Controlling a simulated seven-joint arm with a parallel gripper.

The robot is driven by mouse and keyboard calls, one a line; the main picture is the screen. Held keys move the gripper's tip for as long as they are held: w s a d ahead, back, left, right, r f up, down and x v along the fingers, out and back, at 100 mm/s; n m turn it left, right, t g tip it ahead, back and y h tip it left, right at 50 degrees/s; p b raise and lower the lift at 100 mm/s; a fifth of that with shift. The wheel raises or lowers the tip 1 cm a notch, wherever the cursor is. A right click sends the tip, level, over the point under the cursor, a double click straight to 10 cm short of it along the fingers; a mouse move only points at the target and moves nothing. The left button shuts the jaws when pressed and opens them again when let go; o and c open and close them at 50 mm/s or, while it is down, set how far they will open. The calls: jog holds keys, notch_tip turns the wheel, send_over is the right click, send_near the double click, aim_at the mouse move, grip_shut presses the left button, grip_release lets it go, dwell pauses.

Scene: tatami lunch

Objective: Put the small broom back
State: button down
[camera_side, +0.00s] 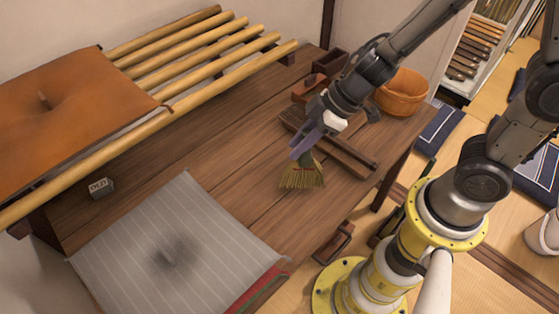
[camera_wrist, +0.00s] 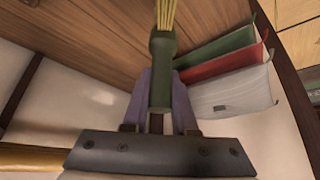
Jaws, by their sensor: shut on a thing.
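The small broom (camera_side: 302,177) has a fan of yellow-green bristles and a dark green handle. My gripper (camera_side: 303,150), with purple fingers, is shut on its handle and holds it over the wooden table, bristles down. I cannot tell whether the bristles touch the tabletop. In the wrist view the green handle (camera_wrist: 161,62) stands between the purple fingers (camera_wrist: 160,92), and only the start of the bristles (camera_wrist: 166,14) shows. The fingers hide the upper part of the handle in the side view.
A long wooden holder (camera_side: 352,158) lies behind the broom, with small wooden boxes (camera_side: 309,88) and an orange bucket (camera_side: 403,91) farther back. A grey striped cloth (camera_side: 205,225) with a dark smudge covers the front left. Bamboo poles (camera_side: 190,49) run above the back left. Bare tabletop (camera_side: 225,160) lies between.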

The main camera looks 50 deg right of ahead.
jog(key=d+x, duration=0.1)
jog(key=x, duration=0.8)
jog(key=shift+w+d+f, duration=0.3)
jog(key=shift+w, duration=0.1)
jog(key=shift+f, duration=0.2)
jog(key=c, duration=0.7)
grip_release()
jog(key=v, duration=1.2)
jog(key=shift+r, duration=0.15)
jog(key=shift+r, duration=0.1)
